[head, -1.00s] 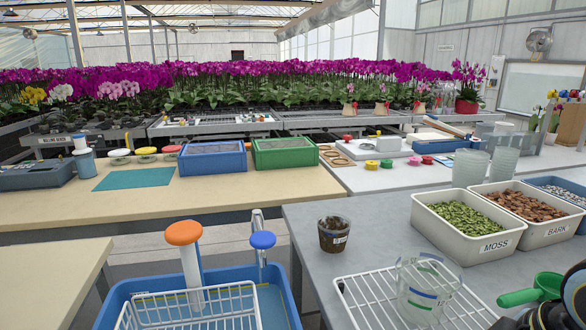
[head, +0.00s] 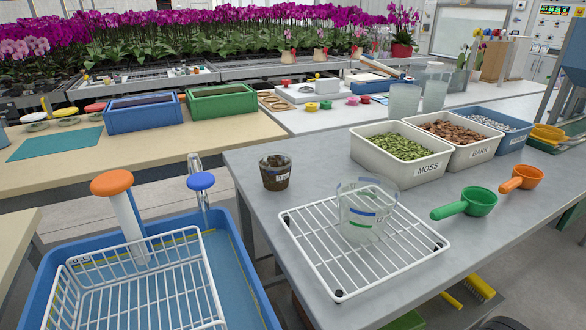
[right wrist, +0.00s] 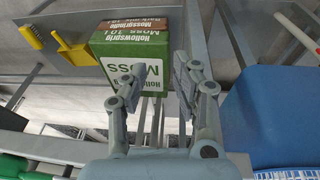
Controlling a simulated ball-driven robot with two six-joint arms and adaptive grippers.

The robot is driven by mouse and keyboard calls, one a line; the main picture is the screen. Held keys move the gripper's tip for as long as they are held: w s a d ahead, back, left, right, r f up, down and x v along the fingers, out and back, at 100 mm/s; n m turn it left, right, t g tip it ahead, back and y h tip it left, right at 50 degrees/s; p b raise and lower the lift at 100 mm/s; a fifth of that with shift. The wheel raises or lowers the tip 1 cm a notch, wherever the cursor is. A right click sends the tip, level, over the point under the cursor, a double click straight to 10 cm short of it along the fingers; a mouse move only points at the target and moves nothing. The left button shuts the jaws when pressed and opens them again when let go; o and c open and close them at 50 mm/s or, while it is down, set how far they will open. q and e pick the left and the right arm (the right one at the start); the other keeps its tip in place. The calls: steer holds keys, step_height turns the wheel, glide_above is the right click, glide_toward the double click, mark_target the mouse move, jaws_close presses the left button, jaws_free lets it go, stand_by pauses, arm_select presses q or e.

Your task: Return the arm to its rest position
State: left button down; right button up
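My right gripper (right wrist: 159,74) shows in the right wrist view, its two grey fingers apart with nothing between them. Beyond the fingers is a green and white moss bag or box (right wrist: 130,50), which does not appear to be touched. In the head view neither gripper shows. A dark rounded piece at the bottom edge, right of centre, may be part of my right arm. My left arm is not in view.
A grey bench (head: 500,215) holds a white wire rack (head: 310,255) with a clear beaker (head: 362,215), a dark pot (head: 275,173), a moss bin (head: 400,168), a bark bin (head: 481,154), a green scoop (head: 478,202) and an orange scoop (head: 524,178). A blue tub (head: 250,285) stands left.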

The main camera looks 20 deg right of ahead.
steer(key=s+d+f+g+b, duration=0.1)
steer(key=s+f+b, duration=0.15)
steer(key=f, duration=0.75)
steer(key=s+d+f+b, duration=0.1)
steer(key=s+f, duration=0.3)
steer(key=f, duration=0.6)
steer(key=s+f+g+b, duration=0.1)
steer(key=s+f+b, duration=0.2)
steer(key=s+f, duration=1)
steer(key=shift+s+f, duration=0.3)
steer(key=shift+s, duration=0.7)
